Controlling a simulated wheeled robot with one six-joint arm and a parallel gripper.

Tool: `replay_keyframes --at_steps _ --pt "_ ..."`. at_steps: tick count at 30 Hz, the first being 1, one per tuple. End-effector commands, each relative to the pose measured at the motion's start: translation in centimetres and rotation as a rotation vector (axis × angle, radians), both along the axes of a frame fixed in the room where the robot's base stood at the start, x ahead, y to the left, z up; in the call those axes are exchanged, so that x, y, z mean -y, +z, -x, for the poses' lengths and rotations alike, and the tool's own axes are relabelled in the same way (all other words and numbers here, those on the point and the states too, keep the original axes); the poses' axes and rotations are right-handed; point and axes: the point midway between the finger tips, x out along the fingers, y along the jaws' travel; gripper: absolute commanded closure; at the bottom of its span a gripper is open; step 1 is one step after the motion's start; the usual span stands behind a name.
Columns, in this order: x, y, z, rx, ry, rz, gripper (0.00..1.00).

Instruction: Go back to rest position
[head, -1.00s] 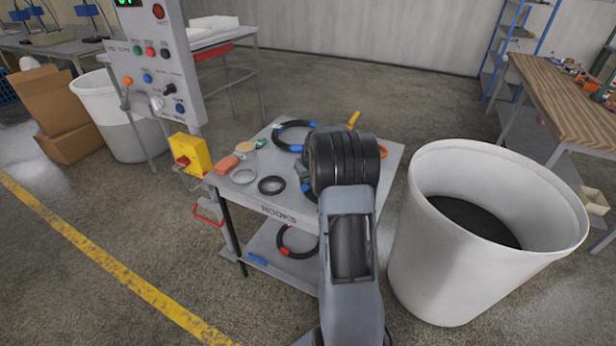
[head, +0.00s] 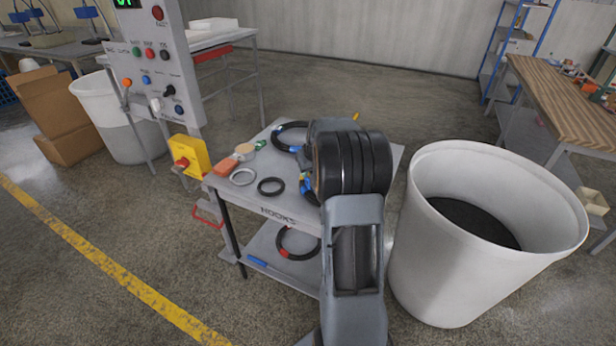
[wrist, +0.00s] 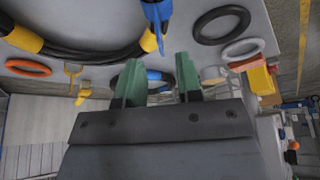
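My gripper shows in the wrist view (wrist: 158,62), with its two green fingers spread apart and nothing held between them. In the head view my arm hides it. Beyond the fingers, a black hose with yellow and blue parts (wrist: 95,53) lies on the grey cart top.
A black ring (head: 271,187), a light grey ring (head: 243,177) and an orange block (head: 227,167) lie on the cart. A large white bin (head: 415,235) stands close on the right. A control panel (head: 155,70) with a yellow switch box (head: 190,155) stands at left.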

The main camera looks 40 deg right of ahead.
Motion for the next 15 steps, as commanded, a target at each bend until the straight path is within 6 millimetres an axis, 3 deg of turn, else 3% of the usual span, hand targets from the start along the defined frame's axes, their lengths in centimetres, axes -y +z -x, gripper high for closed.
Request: replay_keyframes --at_steps 6,15 --pt "-0.2 4.1 1.7 0.003 -0.002 0.001 0.67" --pt "-0.5 7.3 3.0 0.000 -0.001 0.000 0.67"
